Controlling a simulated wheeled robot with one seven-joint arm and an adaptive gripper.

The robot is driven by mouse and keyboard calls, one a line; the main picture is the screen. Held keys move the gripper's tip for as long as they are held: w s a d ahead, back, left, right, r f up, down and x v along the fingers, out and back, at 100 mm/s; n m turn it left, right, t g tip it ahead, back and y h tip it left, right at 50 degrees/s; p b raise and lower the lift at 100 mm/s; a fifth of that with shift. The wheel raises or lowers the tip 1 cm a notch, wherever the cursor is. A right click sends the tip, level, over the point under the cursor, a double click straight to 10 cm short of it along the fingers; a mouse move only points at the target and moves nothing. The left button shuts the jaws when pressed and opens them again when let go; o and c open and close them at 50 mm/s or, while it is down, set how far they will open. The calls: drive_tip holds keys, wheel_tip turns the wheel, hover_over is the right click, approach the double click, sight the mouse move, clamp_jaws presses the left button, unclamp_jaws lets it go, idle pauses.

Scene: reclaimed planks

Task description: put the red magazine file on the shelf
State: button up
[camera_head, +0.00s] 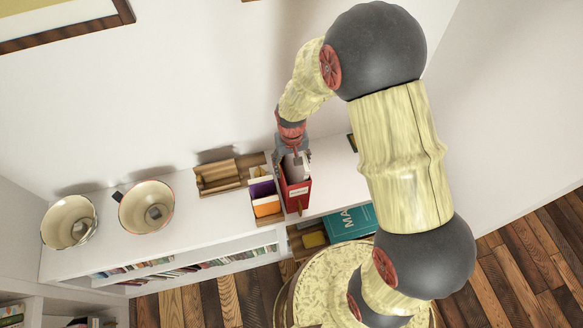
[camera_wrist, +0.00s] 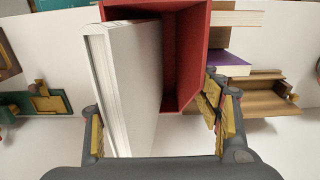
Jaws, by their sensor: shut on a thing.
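The red magazine file (camera_head: 298,194) stands upright at the white shelf unit (camera_head: 205,222), right of the middle; I cannot tell whether its base touches the top. A label shows on its front. A pale book (camera_wrist: 128,90) sticks up out of the file, at the left side of its opening in the wrist view (camera_wrist: 185,60). My gripper (camera_head: 291,154) is above the file, its fingers either side of it. In the wrist view my gripper (camera_wrist: 158,120) is closed across the file's width, with the left finger beside the book. The file's lower part is hidden there.
A wooden holder with purple and orange books (camera_head: 265,203) stands close left of the file. A wooden rack (camera_head: 218,177) is behind it, with two bowls (camera_head: 69,222) (camera_head: 146,206) further left. A teal box (camera_head: 350,222) sits below right. The top between rack and bowls has some free room.

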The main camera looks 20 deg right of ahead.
drive_tip(key=shift+w+f, duration=0.1)
drive_tip(key=shift+f, duration=0.85)
drive_tip(key=o, duration=1.9)
drive_tip(key=shift+o, duration=0.2)
